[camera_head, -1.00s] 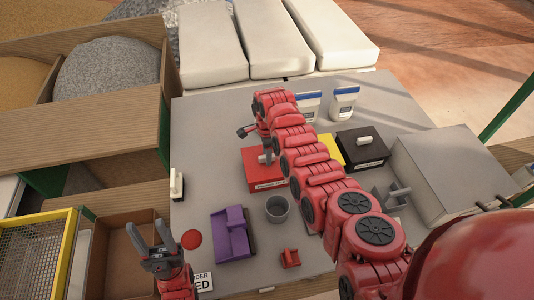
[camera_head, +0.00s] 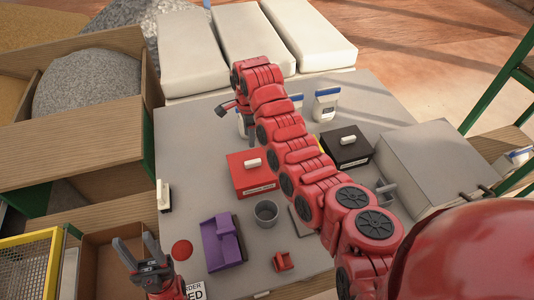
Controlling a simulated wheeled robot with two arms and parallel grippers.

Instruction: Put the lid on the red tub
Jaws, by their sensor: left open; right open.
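The red tub (camera_head: 251,181) is a low red box with a pale label on its front, standing on the grey table left of my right arm. Its top is closed by a red lid (camera_head: 240,162) with a white bar handle (camera_head: 253,163). The lid looks flat on the tub. My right gripper (camera_head: 222,111) is open, beyond and above the tub, apart from the lid. My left gripper (camera_head: 139,255) is open and empty at the lower left, far from the tub.
A black box (camera_head: 346,150) stands right of my arm; a yellow one (camera_head: 319,143) is mostly hidden. A grey cup (camera_head: 265,213), purple block press (camera_head: 222,242), red disc (camera_head: 182,250) and small red piece (camera_head: 283,262) lie nearer. White containers (camera_head: 325,107) stand behind. A grey box (camera_head: 432,165) fills the right.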

